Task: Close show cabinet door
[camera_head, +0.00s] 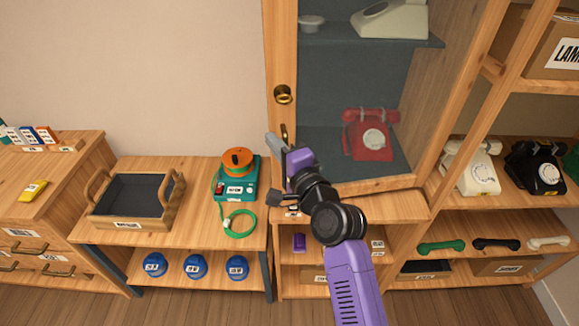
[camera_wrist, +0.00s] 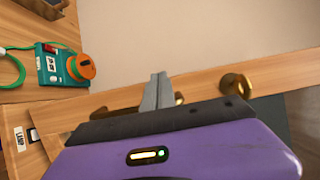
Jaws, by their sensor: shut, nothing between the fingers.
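The show cabinet door has a wooden frame (camera_head: 281,50) around a glass pane. A round brass knob (camera_head: 283,95) sits on its left stile, with a brass key-like piece (camera_head: 284,131) below. A red phone (camera_head: 371,137) shows behind the glass. I cannot tell whether the door sits fully flush; a dark line runs along its bottom edge. My gripper (camera_head: 272,142) is shut and empty, in front of the left stile below the knob. In the wrist view the shut fingers (camera_wrist: 158,90) overlap the stile, and the knob (camera_wrist: 236,85) is to their right. Contact is unclear.
Left of the cabinet, a low bench holds a teal device with an orange top (camera_head: 237,177), a green cord (camera_head: 238,222) and a wooden tray (camera_head: 129,222). Blue round items (camera_head: 195,266) sit below. Shelves with phones (camera_head: 478,178) stand right. Bare wall is behind.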

